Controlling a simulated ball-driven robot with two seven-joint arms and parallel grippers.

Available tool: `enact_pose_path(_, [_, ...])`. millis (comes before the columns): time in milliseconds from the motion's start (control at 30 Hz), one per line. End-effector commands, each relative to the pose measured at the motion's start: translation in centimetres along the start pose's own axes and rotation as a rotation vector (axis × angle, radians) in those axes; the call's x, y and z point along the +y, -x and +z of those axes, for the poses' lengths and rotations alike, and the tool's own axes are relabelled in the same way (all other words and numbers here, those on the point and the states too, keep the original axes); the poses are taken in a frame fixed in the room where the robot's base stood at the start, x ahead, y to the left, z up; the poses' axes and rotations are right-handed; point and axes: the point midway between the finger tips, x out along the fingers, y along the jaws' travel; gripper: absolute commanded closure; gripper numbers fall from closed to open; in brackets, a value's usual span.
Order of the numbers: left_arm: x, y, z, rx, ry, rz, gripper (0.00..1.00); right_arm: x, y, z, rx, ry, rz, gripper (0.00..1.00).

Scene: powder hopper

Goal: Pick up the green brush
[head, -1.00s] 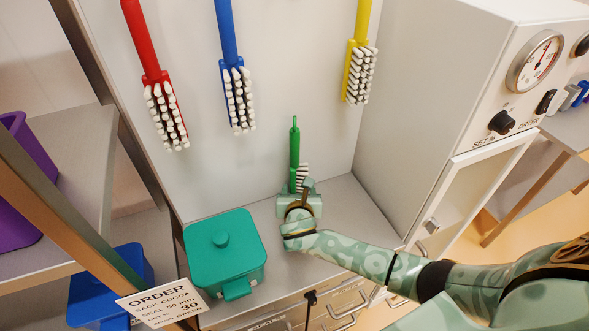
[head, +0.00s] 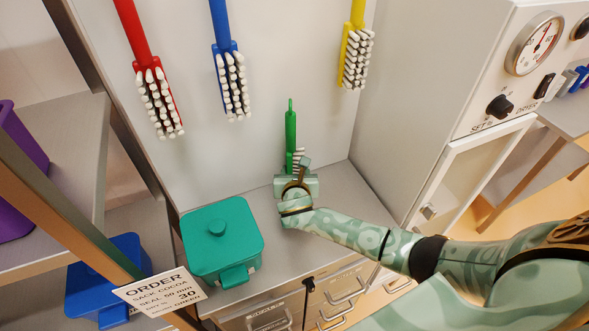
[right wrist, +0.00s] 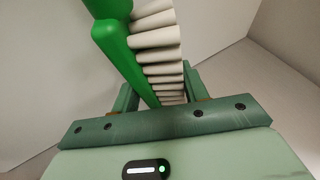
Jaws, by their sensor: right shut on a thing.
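The green brush (head: 291,135) is upright with its handle up and its white bristles facing right, in front of the pale back panel. My right gripper (head: 297,172) is shut on its lower, bristled end. In the right wrist view the green brush (right wrist: 118,45) rises between the two fingers of my right gripper (right wrist: 160,98), with the bristles on the right. The gripper hides the brush's lower end in the head view. I cannot tell whether the brush touches anything below. My left gripper is not in view.
Red (head: 157,90), blue (head: 228,75) and yellow (head: 355,55) brushes hang on the panel. A teal lidded box (head: 222,245) stands on the grey counter, left of my right gripper. A white cabinet with a gauge (head: 534,44) stands at the right. The counter behind the box is clear.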

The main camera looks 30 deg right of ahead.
Motion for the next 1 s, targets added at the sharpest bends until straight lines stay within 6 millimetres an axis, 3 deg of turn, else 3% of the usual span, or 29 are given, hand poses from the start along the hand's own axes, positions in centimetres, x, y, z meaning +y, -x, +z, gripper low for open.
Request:
enact_pose_path(133, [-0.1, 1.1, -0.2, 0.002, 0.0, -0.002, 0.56, 0.0, 1.0, 2.5, -0.004, -0.004, 0.001, 0.86])
enact_pose_path(400, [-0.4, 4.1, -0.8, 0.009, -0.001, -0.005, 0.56, -4.0, 6.7, 7.0, -0.004, -0.001, 0.002, 0.86])
enact_pose_path(700, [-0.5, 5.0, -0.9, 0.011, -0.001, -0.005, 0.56, -9.1, 11.9, 7.5, -0.002, 0.0, 0.001, 0.86])
enact_pose_path(1000, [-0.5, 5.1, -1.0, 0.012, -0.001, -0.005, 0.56, -10.5, 13.3, 7.7, -0.002, -0.001, -0.001, 0.86])
